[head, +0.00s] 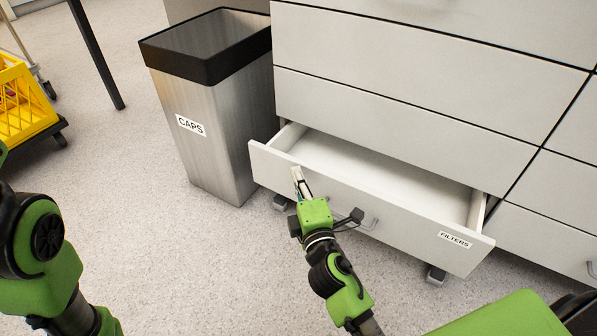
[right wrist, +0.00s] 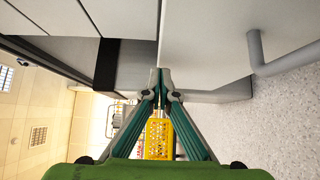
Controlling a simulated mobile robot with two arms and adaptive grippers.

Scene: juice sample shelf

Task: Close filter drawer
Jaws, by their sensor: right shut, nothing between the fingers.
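The filter drawer (head: 375,205) is the bottom drawer of the light grey cabinet. It is pulled out and looks empty, with a FILTERS label at the right of its front panel and a bar handle (head: 368,223). My right gripper (head: 297,172) is at the left part of that front panel, with its fingertips near the top edge. In the right wrist view its fingertips (right wrist: 160,76) are together with nothing between them, beside the drawer front (right wrist: 205,45). The handle (right wrist: 262,52) is clear of the fingers. I cannot tell whether the fingers touch the panel. My left gripper is not in view.
A steel bin (head: 212,125) labelled CAPS stands close to the drawer's left side. Shut drawers (head: 400,108) are above and to the right. A yellow crate (head: 22,105) on a wheeled cart is at the far left. Speckled floor in front is open.

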